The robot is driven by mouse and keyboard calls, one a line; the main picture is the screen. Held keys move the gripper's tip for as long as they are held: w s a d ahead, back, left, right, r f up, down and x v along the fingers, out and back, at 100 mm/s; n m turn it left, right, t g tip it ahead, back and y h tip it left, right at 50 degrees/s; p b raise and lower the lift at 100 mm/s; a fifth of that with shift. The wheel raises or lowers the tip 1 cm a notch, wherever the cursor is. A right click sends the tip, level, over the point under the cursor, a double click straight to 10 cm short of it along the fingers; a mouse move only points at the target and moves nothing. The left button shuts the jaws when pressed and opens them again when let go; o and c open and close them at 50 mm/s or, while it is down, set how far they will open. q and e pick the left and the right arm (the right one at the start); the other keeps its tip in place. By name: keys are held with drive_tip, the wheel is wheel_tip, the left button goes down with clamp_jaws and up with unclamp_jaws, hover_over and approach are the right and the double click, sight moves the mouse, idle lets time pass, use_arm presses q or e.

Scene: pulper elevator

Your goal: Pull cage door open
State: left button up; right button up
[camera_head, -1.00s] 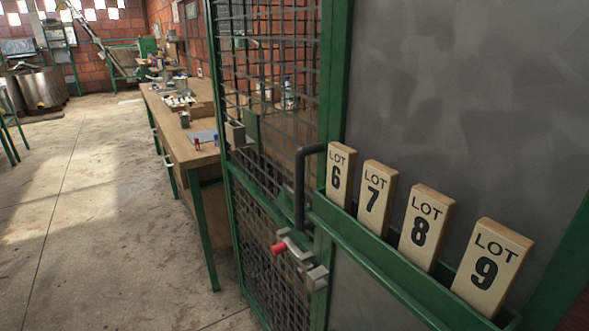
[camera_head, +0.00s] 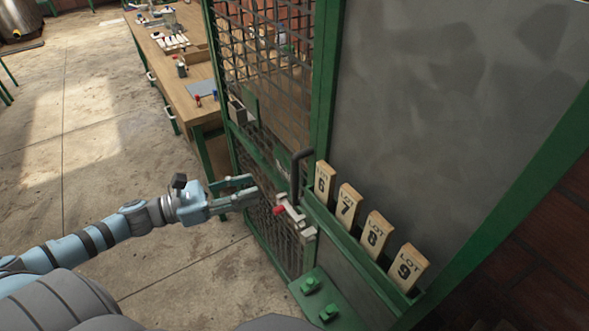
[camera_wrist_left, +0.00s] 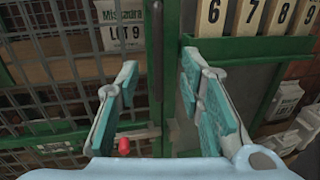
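The cage door (camera_head: 272,160) is a green frame with dark wire mesh, standing at the centre of the head view, and it looks closed. Its dark upright handle (camera_head: 296,175) is at the door's right edge. A grey latch with a red knob (camera_head: 279,210) sits just below the handle. My left gripper (camera_head: 255,188) is open and empty, to the left of the handle and apart from it. In the left wrist view the dark handle (camera_wrist_left: 156,50) stands upright ahead, between the open fingers of my left gripper (camera_wrist_left: 157,85). The red knob (camera_wrist_left: 124,146) shows low there. My right gripper is not in view.
A green rack (camera_head: 345,239) with wooden LOT plates is fixed to the grey panel (camera_head: 450,110) right of the door. A green ledge (camera_head: 345,318) with small green parts lies below. The floor at left is clear.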

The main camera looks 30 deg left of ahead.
use_arm(q)
drive_tip(key=x, duration=1.2)
drive_tip(key=shift+w+f, duration=0.2)
clamp_jaws()
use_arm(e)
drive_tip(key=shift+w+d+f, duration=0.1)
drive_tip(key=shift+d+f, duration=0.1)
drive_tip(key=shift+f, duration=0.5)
